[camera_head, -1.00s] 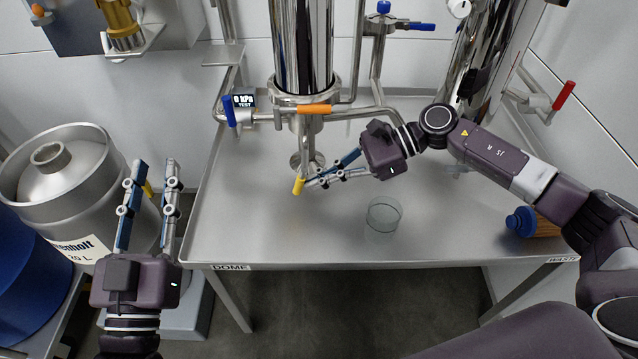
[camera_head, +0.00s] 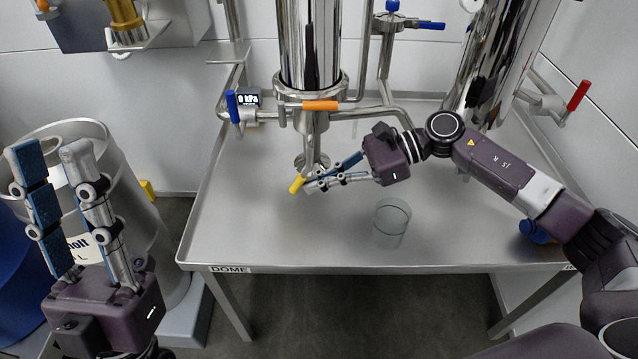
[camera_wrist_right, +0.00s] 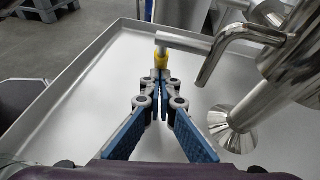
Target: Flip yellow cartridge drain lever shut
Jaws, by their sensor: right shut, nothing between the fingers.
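The yellow-tipped drain lever (camera_head: 296,185) is below the steel column, over the tray table. It slants down to the left in the head view. In the right wrist view its yellow sleeve (camera_wrist_right: 160,60) is straight ahead of the fingertips, on the end of a grey rod by the bent steel pipe. My right gripper (camera_head: 309,184) is shut and empty, its tips at or against the yellow sleeve; contact is hard to tell. The right wrist view also shows its closed fingertips (camera_wrist_right: 161,77). My left gripper (camera_head: 50,150) is open and empty at the far left, in front of the keg.
The steel column (camera_head: 309,45) has an orange handle (camera_head: 320,106) and a blue handle (camera_head: 232,106). A clear glass cylinder (camera_head: 391,222) stands on the tray table (camera_head: 280,235). A red handle (camera_head: 578,95) is at right. A keg (camera_head: 140,225) stands left.

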